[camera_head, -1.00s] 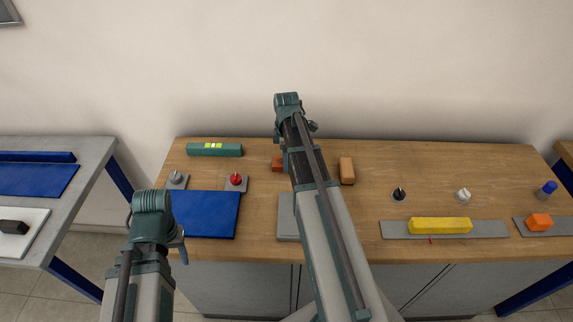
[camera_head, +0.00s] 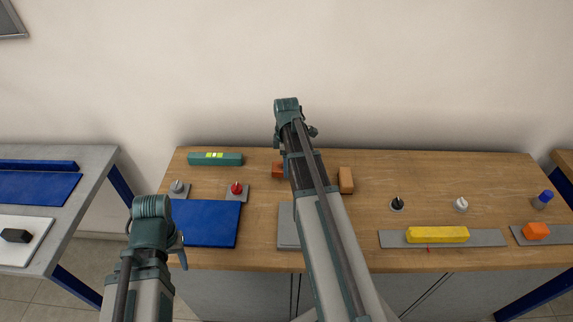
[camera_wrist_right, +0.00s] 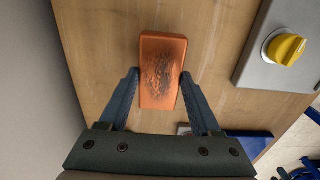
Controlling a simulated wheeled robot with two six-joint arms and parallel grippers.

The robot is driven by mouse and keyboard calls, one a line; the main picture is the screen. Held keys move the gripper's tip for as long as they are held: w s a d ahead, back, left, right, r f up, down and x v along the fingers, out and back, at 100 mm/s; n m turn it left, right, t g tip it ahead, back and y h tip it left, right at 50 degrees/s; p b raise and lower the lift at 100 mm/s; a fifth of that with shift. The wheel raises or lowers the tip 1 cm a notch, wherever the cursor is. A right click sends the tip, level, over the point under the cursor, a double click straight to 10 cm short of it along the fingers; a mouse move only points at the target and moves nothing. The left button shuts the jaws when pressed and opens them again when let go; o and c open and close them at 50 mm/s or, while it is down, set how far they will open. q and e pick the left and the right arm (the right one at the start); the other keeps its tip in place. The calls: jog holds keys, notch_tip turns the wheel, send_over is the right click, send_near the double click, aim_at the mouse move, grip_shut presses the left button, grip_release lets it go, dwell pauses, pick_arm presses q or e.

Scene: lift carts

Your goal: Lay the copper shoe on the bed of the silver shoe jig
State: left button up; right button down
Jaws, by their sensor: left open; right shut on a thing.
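The copper shoe (camera_wrist_right: 162,70) is an orange-copper block with a dark worn top; it lies between my right gripper's (camera_wrist_right: 159,88) two fingers, which are shut on its sides. In the head view its left end (camera_head: 278,169) shows behind my right arm. I cannot tell whether it touches the table. A silver-grey plate (camera_head: 286,226), possibly the silver shoe jig, is partly hidden behind that arm. In the right wrist view a grey plate (camera_wrist_right: 256,75) carries a yellow knob (camera_wrist_right: 286,48). My left gripper (camera_head: 178,250) is open and empty at the table's front left.
A brown block (camera_head: 346,180) stands right of my right arm. A blue mat (camera_head: 205,224), red knob (camera_head: 237,188) and green block (camera_head: 215,159) are to the left. A yellow bar (camera_head: 437,234) and orange block (camera_head: 536,231) lie on grey strips at right.

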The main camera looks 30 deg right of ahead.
jog(key=shift+r+p, duration=0.6)
jog(key=shift+r, duration=0.3)
pick_arm(q)
notch_tip(320, 180, up, 3)
jog(key=shift+f+p, duration=0.1)
jog(key=shift+p, duration=0.45)
pick_arm(e)
jog(key=s+a, duration=0.2)
jog(key=a, duration=0.2)
jog(key=s+a, duration=0.3)
jog(key=a, duration=0.2)
jog(key=s+a+r, duration=0.1)
jog(key=s+a, duration=0.1)
jog(key=a, duration=0.3)
jog(key=shift+s, duration=0.35)
jog(key=shift+r, duration=0.1)
